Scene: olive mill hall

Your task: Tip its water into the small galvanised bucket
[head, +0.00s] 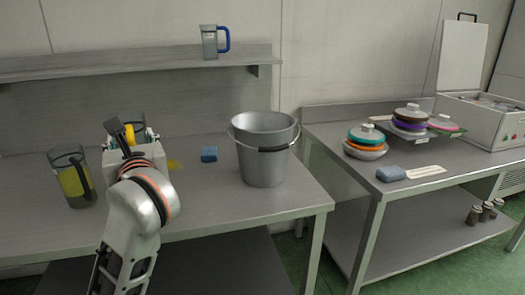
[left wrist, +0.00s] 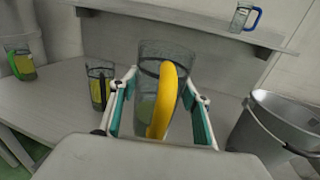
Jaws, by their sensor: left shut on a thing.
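My left gripper (head: 136,140) is shut on a clear jug with a yellow handle (left wrist: 164,100). In the left wrist view the jug's glass body (left wrist: 150,58) stands between the fingers and looks upright. In the head view the gripper hides most of it. Its water level is hard to make out. I cannot tell whether its base touches the table. The galvanised bucket (head: 262,160) stands upright on the table, to the right of the gripper and apart from it. It also shows at the right of the left wrist view (left wrist: 272,135). My right gripper is not in view.
A jug of yellowish liquid (head: 72,180) stands left of the gripper. A blue-handled jug (head: 210,42) is on the shelf (head: 130,64). A second table (head: 340,180) holds stacked lidded dishes.

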